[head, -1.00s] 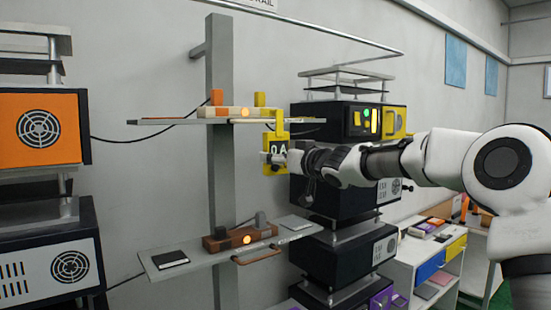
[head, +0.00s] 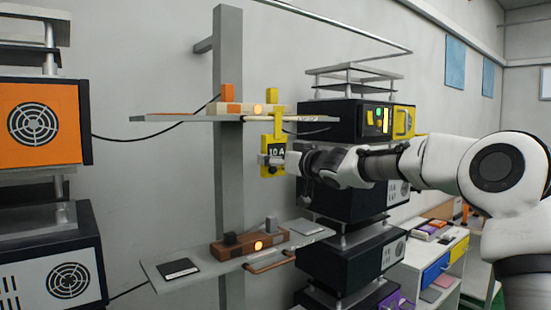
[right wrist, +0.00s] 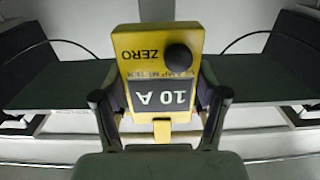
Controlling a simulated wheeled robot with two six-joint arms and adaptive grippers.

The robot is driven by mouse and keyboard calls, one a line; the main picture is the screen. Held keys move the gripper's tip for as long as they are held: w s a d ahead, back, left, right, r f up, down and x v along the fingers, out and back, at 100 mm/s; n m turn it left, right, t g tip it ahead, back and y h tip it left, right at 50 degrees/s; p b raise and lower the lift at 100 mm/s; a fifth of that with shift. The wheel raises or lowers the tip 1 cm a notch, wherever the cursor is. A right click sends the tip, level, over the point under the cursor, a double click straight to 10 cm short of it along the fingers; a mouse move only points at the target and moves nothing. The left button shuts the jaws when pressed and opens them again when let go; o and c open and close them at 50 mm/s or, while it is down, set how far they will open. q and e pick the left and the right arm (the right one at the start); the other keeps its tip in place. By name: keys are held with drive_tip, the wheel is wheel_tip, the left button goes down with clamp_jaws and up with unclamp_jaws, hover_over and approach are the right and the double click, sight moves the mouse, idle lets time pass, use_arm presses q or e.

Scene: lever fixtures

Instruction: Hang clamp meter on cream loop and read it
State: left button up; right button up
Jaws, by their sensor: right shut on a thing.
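The yellow clamp meter (head: 273,155) hangs upright below the upper shelf's front edge in the head view, and its display reads 10 A. Its yellow jaw (head: 280,122) reaches up to the front of the cream block (head: 236,107). My right gripper (head: 285,160) is shut on the meter. In the right wrist view the meter (right wrist: 160,70) appears upside down between the fingers (right wrist: 163,105), with a round black knob by the word ZERO. My left gripper is not in view.
The lower shelf (head: 205,268) carries a brown block (head: 235,247) with a brown loop (head: 268,262) in front. Dark cabinets stand behind my right arm, one with a lit green panel (head: 379,113). Another stack with an orange front (head: 60,110) stands left.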

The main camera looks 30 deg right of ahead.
drive_tip(key=shift+s+d, duration=0.15)
drive_tip(key=shift+s, duration=0.1)
drive_tip(key=shift+s+d, duration=0.15)
drive_tip(key=shift+s, duration=0.1)
drive_tip(key=shift+c, duration=0.7)
drive_tip(key=shift+w, duration=0.15)
drive_tip(key=o, duration=1.8)
drive_tip(key=shift+w, duration=0.1)
drive_tip(key=shift+c, duration=0.2)
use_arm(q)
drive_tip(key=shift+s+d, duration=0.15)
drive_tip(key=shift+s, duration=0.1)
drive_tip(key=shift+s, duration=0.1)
use_arm(e)
drive_tip(key=shift+s, duration=0.2)
